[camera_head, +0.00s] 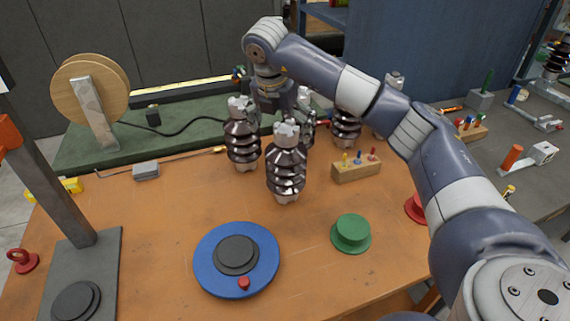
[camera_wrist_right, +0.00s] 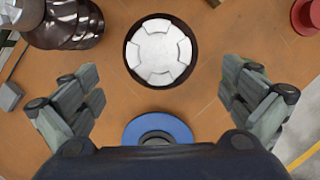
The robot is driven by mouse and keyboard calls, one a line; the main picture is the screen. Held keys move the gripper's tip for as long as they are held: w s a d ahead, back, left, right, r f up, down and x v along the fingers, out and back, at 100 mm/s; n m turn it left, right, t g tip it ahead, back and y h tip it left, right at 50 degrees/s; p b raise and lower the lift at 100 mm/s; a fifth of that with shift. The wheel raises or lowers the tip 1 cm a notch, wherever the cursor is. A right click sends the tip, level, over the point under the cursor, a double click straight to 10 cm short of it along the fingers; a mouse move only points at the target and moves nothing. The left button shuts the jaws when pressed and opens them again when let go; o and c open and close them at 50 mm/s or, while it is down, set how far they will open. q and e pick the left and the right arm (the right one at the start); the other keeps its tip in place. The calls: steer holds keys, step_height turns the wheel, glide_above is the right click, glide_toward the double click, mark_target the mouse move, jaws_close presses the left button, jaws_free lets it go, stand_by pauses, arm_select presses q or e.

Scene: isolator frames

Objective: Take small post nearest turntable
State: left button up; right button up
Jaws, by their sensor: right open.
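The small posts are dark ribbed insulators with silver caps. The one nearest the turntable (camera_head: 286,172) stands upright at the table's middle, behind the blue turntable (camera_head: 207,268). Other posts stand left behind it (camera_head: 242,142) and right behind it (camera_head: 347,130). My right gripper (camera_head: 292,112) is partly hidden behind the front posts' caps. In the right wrist view my right gripper (camera_wrist_right: 162,88) is open and empty, its fingers wide apart. A silver post cap (camera_wrist_right: 159,52) lies ahead between them, apart from both. A blue disc (camera_wrist_right: 178,127) shows below it. My left gripper is out of view.
A green flanged piece (camera_head: 350,233) and a wooden block with coloured pegs (camera_head: 357,172) are to the right. A wooden reel (camera_head: 112,82) stands back left. A grey stand (camera_head: 105,265) is at left. The table front right of the turntable is bare.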

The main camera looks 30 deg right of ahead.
mark_target(286, 144)
steer(key=x, duration=0.3)
steer(key=shift+p, duration=0.3)
steer(key=shift+w+d+f+p, duration=0.1)
steer(key=shift+d+f+p, duration=0.1)
steer(key=shift+p, duration=0.1)
steer(key=p+x, duration=0.1)
steer(key=x, duration=0.2)
steer(key=shift+w+d+f+p, duration=0.1)
steer(key=shift+d+f+p, duration=0.15)
steer(key=shift+p, duration=0.1)
steer(key=shift+w+d+f, duration=0.1)
steer(key=shift+f, duration=0.4)
steer(key=c, duration=1.4)
steer(key=shift+w+r, duration=0.15)
steer(key=shift+r, duration=0.3)
steer(key=c, duration=0.3)
steer(key=shift+w+f, duration=0.1)
steer(key=shift+f, duration=0.05)
